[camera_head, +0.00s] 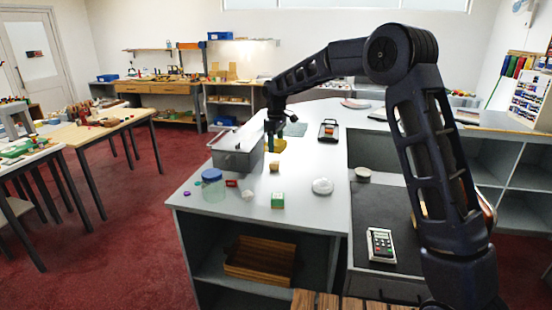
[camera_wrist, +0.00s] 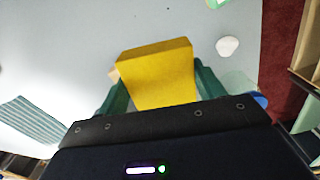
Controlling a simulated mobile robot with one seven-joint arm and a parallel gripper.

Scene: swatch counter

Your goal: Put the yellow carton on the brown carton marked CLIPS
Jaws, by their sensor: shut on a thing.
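The yellow carton (camera_head: 280,146) is between the green fingers of my gripper (camera_head: 271,137), over the grey counter. In the wrist view the yellow carton (camera_wrist: 158,72) fills the space between both fingers (camera_wrist: 160,92), and my gripper is shut on it. In the head view a small tan-brown carton (camera_head: 275,167) stands on the counter, nearer the camera than the yellow one. Its marking is too small to read. In the wrist view a tan edge (camera_wrist: 114,73) shows beside the yellow carton; the rest is hidden. I cannot tell whether the yellow carton touches the counter.
A grey metal bin (camera_head: 236,154) stands close left of my gripper. Nearer are a blue-lidded jar (camera_head: 212,188), a green-and-white box (camera_head: 277,200) and a white lump (camera_head: 322,186). A black tray (camera_head: 328,131) and a grey-green cloth (camera_head: 295,129) lie farther back. Counter right of the tan carton is clear.

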